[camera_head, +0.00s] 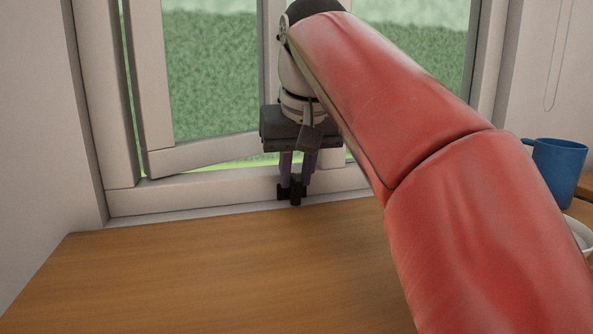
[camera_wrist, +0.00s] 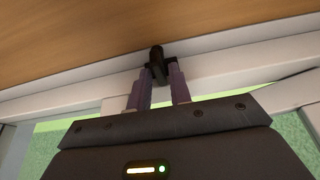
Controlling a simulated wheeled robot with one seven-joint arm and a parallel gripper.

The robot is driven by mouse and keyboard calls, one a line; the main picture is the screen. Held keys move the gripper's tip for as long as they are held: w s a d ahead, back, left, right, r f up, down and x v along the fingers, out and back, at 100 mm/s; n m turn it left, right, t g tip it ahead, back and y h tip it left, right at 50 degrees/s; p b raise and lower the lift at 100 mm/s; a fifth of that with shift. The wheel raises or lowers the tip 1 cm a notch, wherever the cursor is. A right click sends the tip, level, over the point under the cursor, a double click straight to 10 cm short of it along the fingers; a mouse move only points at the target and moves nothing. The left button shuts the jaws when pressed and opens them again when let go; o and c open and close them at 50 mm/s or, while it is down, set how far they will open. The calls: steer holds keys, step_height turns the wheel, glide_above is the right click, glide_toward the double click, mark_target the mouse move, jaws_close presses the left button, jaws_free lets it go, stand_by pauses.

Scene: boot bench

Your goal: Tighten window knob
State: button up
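The window (camera_head: 205,150) has a white frame, and its left sash hangs ajar above the sill. A small black knob (camera_wrist: 157,62) shows at the fingertips in the wrist view, by the white lower frame rail near the wooden surface. In the head view, the black knob (camera_head: 296,194) sits low against the frame. My gripper (camera_head: 294,186) points down at it, its two purple-grey fingers apart, one on each side. In the wrist view my gripper (camera_wrist: 159,74) flanks the knob closely. I cannot tell whether the fingers press on it.
A wooden bench top (camera_head: 200,275) spreads below the window, clear at the left. A blue mug (camera_head: 560,172) and a white bowl (camera_head: 580,234), partly cut off, stand at the right edge. A cord loop (camera_head: 548,105) hangs on the right wall. My red arm covers much of the right side.

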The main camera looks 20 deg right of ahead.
steer(key=v, duration=0.7)
steer(key=shift+s+r, duration=0.2)
steer(key=shift+r, duration=0.15)
stand_by(0.4)
